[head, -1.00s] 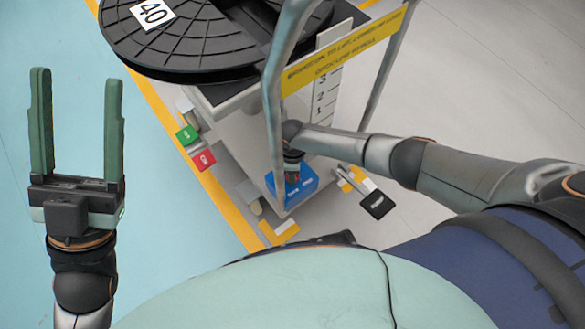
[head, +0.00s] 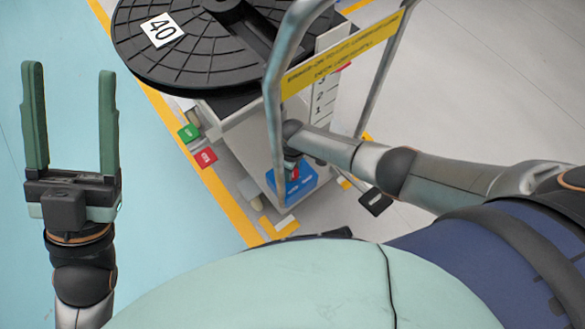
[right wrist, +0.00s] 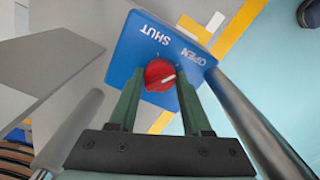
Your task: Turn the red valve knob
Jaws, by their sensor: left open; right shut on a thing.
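The red valve knob (right wrist: 160,75) sits on a blue panel (right wrist: 135,60) lettered SHUT and OPEN. In the right wrist view its white mark lies towards the picture's right, nearer the OPEN side. My right gripper (right wrist: 158,82) is shut on the knob, one finger on each side. In the head view the blue panel (head: 300,184) is low on the cart, and my right gripper (head: 293,168) reaches down to it; its hand mostly hides the knob. My left gripper (head: 70,85) is open and empty, pointing up at the left, far from the valve.
The cart has a metal handle frame (head: 273,110) with a yellow sign (head: 340,55) beside my right arm. A large black reel (head: 195,50) labelled 40 lies on top. Green (head: 189,132) and red (head: 206,157) pedals stick out at its left. Floor at left is clear.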

